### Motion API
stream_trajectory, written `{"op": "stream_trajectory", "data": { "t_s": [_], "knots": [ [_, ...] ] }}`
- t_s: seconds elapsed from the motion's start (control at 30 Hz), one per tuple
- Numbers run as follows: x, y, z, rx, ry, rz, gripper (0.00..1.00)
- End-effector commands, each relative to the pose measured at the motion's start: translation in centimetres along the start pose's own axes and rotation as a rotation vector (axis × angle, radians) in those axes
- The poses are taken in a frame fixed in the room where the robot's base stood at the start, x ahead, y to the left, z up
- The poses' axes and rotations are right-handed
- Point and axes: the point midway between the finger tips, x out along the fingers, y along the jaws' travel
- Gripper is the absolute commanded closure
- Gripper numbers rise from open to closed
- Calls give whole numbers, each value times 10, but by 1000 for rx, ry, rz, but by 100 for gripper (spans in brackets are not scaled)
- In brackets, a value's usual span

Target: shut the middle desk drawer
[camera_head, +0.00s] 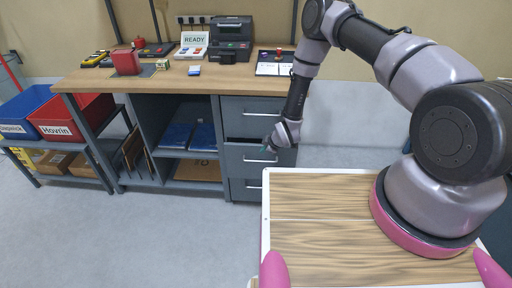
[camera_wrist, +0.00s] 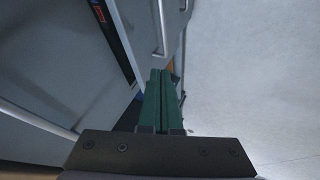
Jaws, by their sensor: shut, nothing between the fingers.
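The desk (camera_head: 170,84) has a grey drawer unit with three drawers on its right side. The middle desk drawer (camera_head: 240,168) stands partly open, with a dark gap above its front and its bar handle showing. My gripper (camera_head: 266,148) is at the right part of this drawer, close to its front. In the wrist view my green fingers (camera_wrist: 161,100) are pressed together and hold nothing. I cannot tell whether the fingers touch the drawer.
The top drawer (camera_head: 252,107) looks closed, and the bottom drawer (camera_head: 245,191) is below. A wood-topped surface (camera_head: 315,225) fills the foreground. Blue and red bins (camera_head: 28,112) stand on a low rack at left. The floor (camera_head: 170,235) before the desk is clear.

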Motion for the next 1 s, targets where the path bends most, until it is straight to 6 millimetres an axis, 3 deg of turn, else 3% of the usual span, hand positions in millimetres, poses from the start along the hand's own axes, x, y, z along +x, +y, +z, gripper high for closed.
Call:
{"op": "stream_trajectory", "data": {
  "t_s": [0.17, 0.57, 0.73, 1.0],
  "knots": [
    [19, -1, 0, 4, 1, 1, 100],
    [102, -1, 0, 2, 1, 1, 100],
    [112, 25, 0, 2, 1, 3, 100],
    [117, 35, 0, 1, 0, 0, 100]
  ]
}}
